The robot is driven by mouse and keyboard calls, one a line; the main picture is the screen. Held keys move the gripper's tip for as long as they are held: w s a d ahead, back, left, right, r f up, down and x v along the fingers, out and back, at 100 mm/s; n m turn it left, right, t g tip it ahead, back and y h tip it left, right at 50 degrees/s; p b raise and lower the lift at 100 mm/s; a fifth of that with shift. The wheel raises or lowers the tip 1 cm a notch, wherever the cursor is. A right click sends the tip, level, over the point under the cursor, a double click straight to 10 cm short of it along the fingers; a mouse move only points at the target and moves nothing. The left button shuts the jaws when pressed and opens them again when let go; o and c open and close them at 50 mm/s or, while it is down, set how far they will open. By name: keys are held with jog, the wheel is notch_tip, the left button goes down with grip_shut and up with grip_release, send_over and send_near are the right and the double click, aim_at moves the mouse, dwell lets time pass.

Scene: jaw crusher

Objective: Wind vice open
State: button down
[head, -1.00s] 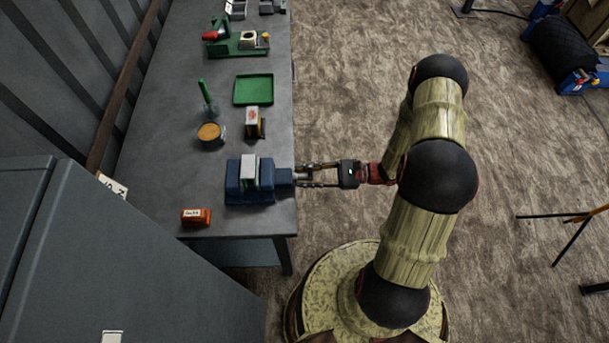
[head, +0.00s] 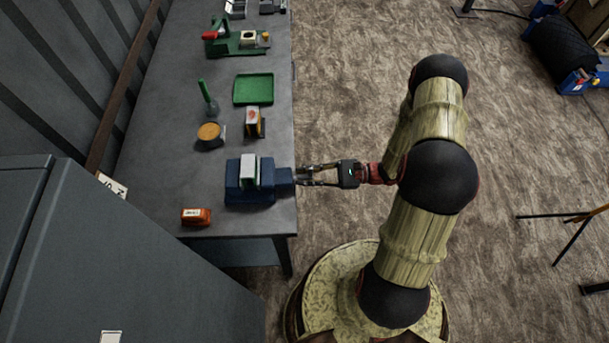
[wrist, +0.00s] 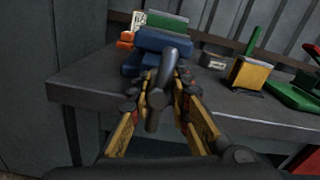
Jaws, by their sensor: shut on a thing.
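The blue vice (head: 250,193) stands at the right edge of the grey bench. A white and green piece (head: 249,172) sits between its jaws; whether it is gripped tight I cannot tell. In the wrist view the vice (wrist: 148,62) is straight ahead, with its dark handle bar (wrist: 160,88) in front, steeply tilted. My gripper (head: 302,176) reaches in from the right at the vice's screw end. In the wrist view my gripper (wrist: 165,88) has its yellow-sided fingers on either side of the handle bar, shut on it. The fingertips partly hide the screw end.
On the grey bench (head: 165,125) are an orange box (head: 196,217), a round tin (head: 209,134), a yellow-sided block (head: 254,123), a green tray (head: 254,89) and a green-handled tool (head: 207,98). A grey cabinet (head: 130,260) stands at the lower left.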

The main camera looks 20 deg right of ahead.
jog(key=n+b, duration=0.2)
jog(key=n, duration=0.2)
jog(key=n+b, duration=0.2)
jog(key=n, duration=0.3)
jog(key=shift+s, duration=0.1)
jog(key=n+b, duration=0.3)
jog(key=n, duration=0.2)
jog(key=shift+f+b, duration=0.15)
jog(key=shift+b, duration=0.25)
jog(key=shift+s+n+b, duration=0.1)
jog(key=shift+n+b, duration=1.15)
jog(key=shift+n, duration=0.75)
jog(key=c, duration=1.6)
grip_release()
jog(key=shift+c, duration=0.2)
jog(key=shift+o, duration=0.5)
